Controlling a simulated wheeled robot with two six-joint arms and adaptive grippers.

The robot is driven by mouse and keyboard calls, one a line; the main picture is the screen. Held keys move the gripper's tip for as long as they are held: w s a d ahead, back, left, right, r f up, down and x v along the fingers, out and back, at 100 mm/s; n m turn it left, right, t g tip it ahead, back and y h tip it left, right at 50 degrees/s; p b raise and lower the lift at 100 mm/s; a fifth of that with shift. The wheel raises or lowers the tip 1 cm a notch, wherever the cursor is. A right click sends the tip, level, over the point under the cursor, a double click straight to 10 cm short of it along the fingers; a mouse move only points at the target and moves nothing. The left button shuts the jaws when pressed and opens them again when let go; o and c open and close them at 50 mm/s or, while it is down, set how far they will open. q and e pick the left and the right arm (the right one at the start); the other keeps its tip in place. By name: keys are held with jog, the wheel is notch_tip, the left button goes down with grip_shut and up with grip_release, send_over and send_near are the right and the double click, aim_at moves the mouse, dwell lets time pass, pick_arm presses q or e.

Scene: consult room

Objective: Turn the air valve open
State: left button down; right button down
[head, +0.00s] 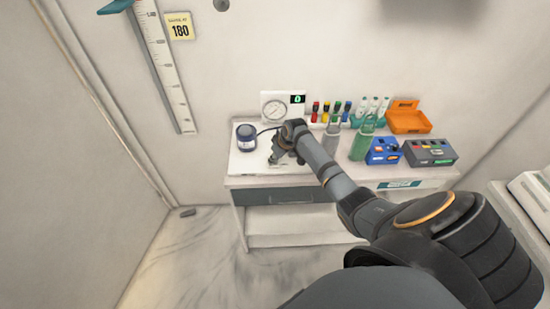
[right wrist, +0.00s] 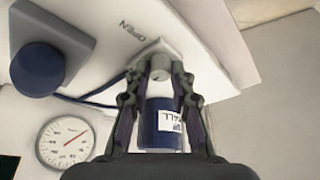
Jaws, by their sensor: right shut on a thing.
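My right gripper (right wrist: 158,82) is shut on this knob. In the head view the right gripper (head: 283,158) reaches down to the white tabletop, and its own wrist hides the valve. How far the valve is turned cannot be told. A round dial gauge (head: 274,108) stands behind, beside a small green-lit display (head: 297,99). The gauge also shows in the wrist view (right wrist: 65,143). My left gripper is out of view.
Right of my forearm are a green bottle (head: 362,140), a blue box (head: 383,151), a grey box (head: 430,152) and an orange tray (head: 409,119).

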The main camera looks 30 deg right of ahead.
jog(key=shift+r+m+h+p, duration=0.15)
jog(key=shift+m+h+p, duration=0.15)
jog(key=shift+m+p, duration=0.55)
jog(key=shift+a+m+h+p, duration=0.15)
jog(key=shift+m+h+p, duration=0.15)
jog(key=shift+m+p, duration=0.4)
jog(key=shift+m+h, duration=0.3)
jog(key=shift+m, duration=0.75)
jog(key=shift+a+m+h, duration=0.1)
jog(key=shift+m+h, duration=0.3)
jog(key=shift+m, duration=0.4)
jog(key=m+h, duration=0.1)
jog(key=m, duration=0.1)
jog(key=m+g, duration=0.1)
jog(key=m, duration=0.2)
jog(key=shift+w+f+m+h, duration=0.2)
jog(key=shift+m+h, duration=0.1)
jog(key=shift+h, duration=0.1)
jog(key=shift+a+m+g+h+b, duration=0.1)
jog(key=shift+m+g+h+b, duration=0.3)
jog(key=shift+m, duration=0.8)
jog(key=shift+m+g+b, duration=0.6)
jog(key=shift+m+b, duration=0.25)
jog(key=shift+m, duration=0.65)
